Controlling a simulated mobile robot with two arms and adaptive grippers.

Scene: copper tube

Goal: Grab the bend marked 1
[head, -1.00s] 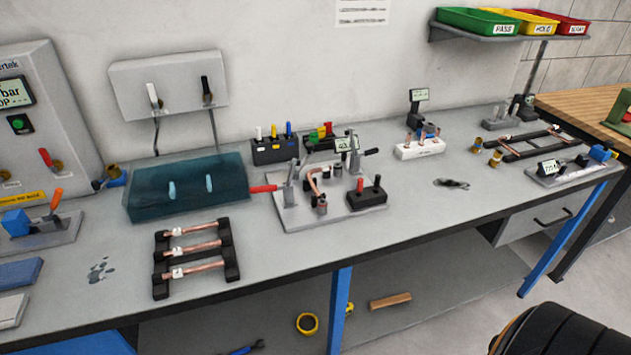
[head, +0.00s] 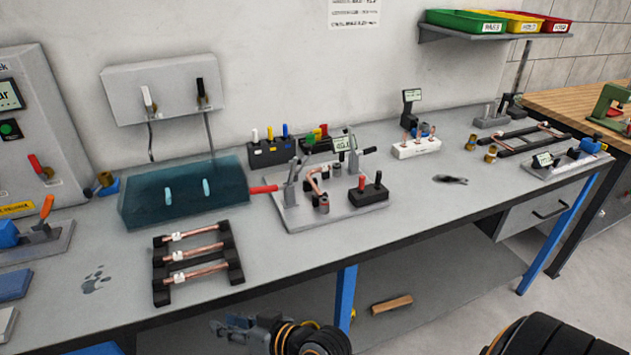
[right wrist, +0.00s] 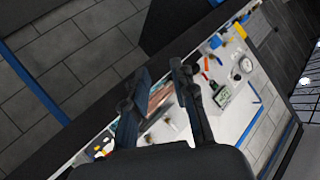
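A black rack (head: 162,292) at the front left of the bench holds three straight-looking copper tubes with white tags: a back one (head: 203,232), a middle one (head: 205,250) and a front one (head: 208,269). The tag marks are too small to read. A curved copper tube (head: 312,182) stands in the clamp fixture (head: 345,213) at the bench's middle; I see no readable mark on it. My right gripper (head: 222,326) is low in front of the bench edge, apart from the tubes. Its fingers (right wrist: 157,88) stand apart with nothing gripped in the right wrist view. My left gripper is out of sight.
A blue-green translucent block (head: 140,205) lies behind the rack. The fixture's red-handled lever (head: 264,189) reaches toward the rack. A white tube holder (head: 418,149) and a dark frame (head: 515,145) stand farther right. The bench edge and blue leg (head: 346,297) are near my right arm.

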